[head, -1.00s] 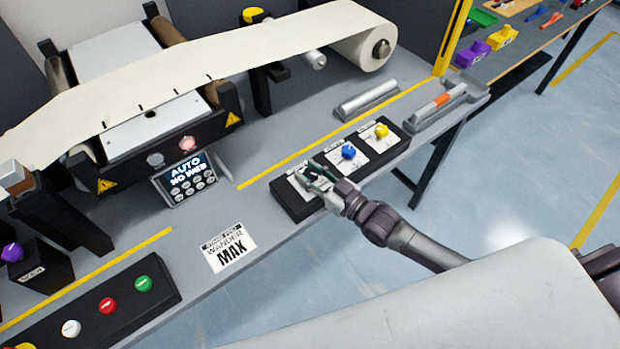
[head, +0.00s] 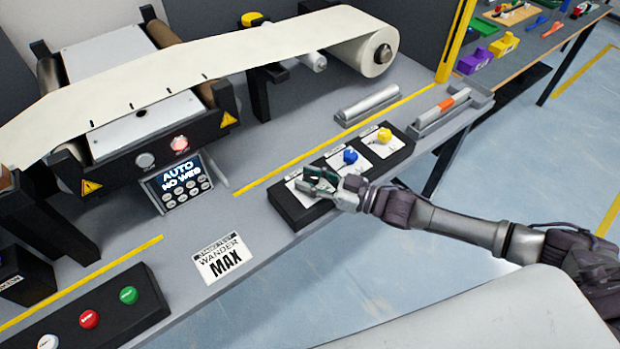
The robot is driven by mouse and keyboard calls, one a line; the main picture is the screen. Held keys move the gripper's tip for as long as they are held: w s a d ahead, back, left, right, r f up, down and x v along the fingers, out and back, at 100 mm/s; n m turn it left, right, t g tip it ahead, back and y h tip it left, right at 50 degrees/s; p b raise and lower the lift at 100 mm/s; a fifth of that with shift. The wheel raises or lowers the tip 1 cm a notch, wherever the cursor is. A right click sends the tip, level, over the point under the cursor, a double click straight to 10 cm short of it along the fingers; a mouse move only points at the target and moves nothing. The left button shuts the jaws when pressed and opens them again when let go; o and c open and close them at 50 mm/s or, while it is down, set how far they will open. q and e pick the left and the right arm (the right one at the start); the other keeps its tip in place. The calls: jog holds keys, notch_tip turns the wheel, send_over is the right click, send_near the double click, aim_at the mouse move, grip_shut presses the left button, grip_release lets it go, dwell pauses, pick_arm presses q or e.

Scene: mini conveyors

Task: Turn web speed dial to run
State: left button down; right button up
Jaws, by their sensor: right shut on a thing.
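A black dial panel (head: 286,207) lies near the front edge of the grey machine table. It carries a yellow dial (head: 384,135) at the right, a blue dial (head: 350,156) in the middle and a third dial position at the left, on white plates. My right gripper (head: 312,184) is over the left position and shut on the dial there. Its fingers hide most of that dial, so its pointer and setting cannot be seen. The small labels are too small to read, so I cannot tell which one says web speed. My left gripper is not in view.
A small screen (head: 180,180) reads "AUTO NO WEB". A white web (head: 200,85) runs from a roll over the machine. A push-button box (head: 110,318) is at front left. A "WANDER MAX" card (head: 222,260) lies flat on the table. Floor is open beyond the front edge.

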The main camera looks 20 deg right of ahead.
jog(key=o, duration=1.2)
jog(key=v, duration=1.2)
